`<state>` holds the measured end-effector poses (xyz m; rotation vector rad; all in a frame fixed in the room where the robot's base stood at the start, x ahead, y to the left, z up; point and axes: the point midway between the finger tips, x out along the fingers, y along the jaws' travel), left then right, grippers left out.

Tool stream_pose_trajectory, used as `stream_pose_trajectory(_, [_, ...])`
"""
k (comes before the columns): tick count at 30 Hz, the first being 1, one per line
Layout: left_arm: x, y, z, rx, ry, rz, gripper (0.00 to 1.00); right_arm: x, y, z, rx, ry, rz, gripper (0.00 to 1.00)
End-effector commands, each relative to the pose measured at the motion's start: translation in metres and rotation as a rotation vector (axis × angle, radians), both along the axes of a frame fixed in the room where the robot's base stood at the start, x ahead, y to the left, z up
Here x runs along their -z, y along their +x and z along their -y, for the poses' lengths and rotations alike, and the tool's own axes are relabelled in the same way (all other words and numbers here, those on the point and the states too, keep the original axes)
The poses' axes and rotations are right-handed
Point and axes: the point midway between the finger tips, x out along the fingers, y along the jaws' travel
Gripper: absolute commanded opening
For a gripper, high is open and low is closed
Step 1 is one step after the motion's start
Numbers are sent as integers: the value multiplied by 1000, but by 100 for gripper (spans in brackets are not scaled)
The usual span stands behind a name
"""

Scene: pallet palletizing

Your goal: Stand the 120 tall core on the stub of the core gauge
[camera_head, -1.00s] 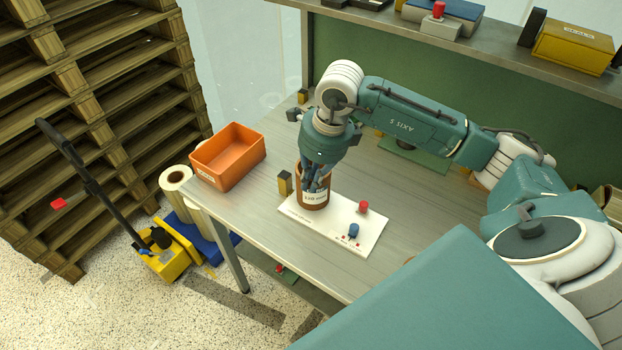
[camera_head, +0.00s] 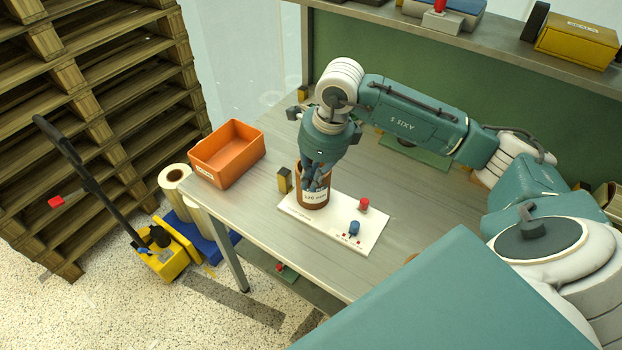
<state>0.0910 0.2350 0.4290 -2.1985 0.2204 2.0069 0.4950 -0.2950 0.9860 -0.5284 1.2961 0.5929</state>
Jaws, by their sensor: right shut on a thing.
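The 120 tall core (camera_head: 314,199) is a brown upright tube with a white label, too small to read surely. It stands at the left part of the white core gauge (camera_head: 337,232), and its lower end appears to meet the plate. The gauge stub is not visible; whether the core is around it I cannot tell. My right gripper (camera_head: 316,184) points down at the top of the core and is shut on it. My left gripper is not in view.
An orange bin (camera_head: 228,153) stands at the table's left corner. A small black and yellow block (camera_head: 284,180) stands close left of the core. The table (camera_head: 445,205) is clear right of the gauge. A shelf (camera_head: 470,52) runs along the back.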

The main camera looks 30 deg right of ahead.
Motion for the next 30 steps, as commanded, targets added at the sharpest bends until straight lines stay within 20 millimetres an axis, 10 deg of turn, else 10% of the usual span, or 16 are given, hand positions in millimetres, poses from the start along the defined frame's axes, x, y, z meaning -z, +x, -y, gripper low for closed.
stream_pose_trajectory(13, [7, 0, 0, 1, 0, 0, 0, 4, 1, 0, 0, -1, 2, 0])
stream_pose_trajectory(17, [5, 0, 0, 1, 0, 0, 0, 3, 0, 0, 0, 0, 1, 30])
stream_pose_trajectory(30, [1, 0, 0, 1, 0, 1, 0, -3, 0, 0, 0, -1, 1, 30])
